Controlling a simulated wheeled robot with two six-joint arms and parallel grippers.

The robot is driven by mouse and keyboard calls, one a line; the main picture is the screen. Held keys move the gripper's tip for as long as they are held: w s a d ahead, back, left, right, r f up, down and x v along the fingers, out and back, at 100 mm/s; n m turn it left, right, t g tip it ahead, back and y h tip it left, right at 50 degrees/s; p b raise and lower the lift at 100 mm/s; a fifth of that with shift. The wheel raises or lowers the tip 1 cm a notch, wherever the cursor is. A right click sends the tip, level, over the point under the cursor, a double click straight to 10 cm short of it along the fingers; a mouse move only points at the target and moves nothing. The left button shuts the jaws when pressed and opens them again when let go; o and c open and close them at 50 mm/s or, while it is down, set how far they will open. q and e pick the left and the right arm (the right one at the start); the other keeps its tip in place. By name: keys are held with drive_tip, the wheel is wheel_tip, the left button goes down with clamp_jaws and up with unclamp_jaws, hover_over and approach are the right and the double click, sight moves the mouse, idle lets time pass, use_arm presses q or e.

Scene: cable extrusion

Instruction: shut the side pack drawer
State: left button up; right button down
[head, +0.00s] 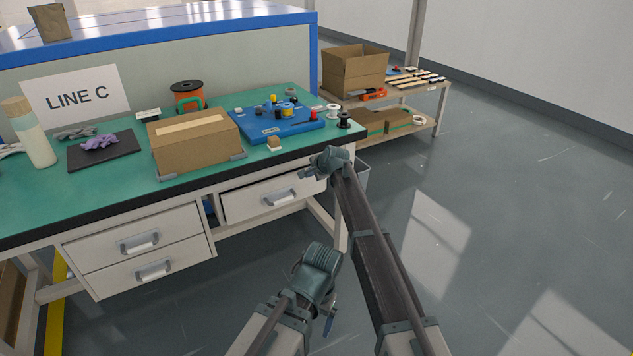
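A single white drawer (268,199) with a pale bar handle (281,200) is under the right half of the workbench. A dark gap shows along its top edge, and it looks partly pulled out. My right gripper (309,173) is at the drawer's upper right corner, close to the bench edge; I cannot tell if it touches. Its fingers are too small to judge. My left gripper (318,262) is low over the floor, in front of and apart from the drawer. Its fingers are hidden. Two stacked drawers, upper (138,240) and lower (152,270), are at left.
The green-topped workbench (60,200) carries a cardboard box (195,142), a blue fixture board (268,128), spools and a bottle (31,138). A side shelf (425,97) is beyond. The right floor is clear.

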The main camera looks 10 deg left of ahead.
drive_tip(key=shift+w+a+r, duration=0.1)
drive_tip(key=shift+w+a, duration=0.35)
drive_tip(key=shift+w, duration=0.15)
drive_tip(key=shift+w+a, duration=0.4)
drive_tip(key=shift+w, duration=0.2)
drive_tip(key=shift+w, duration=0.1)
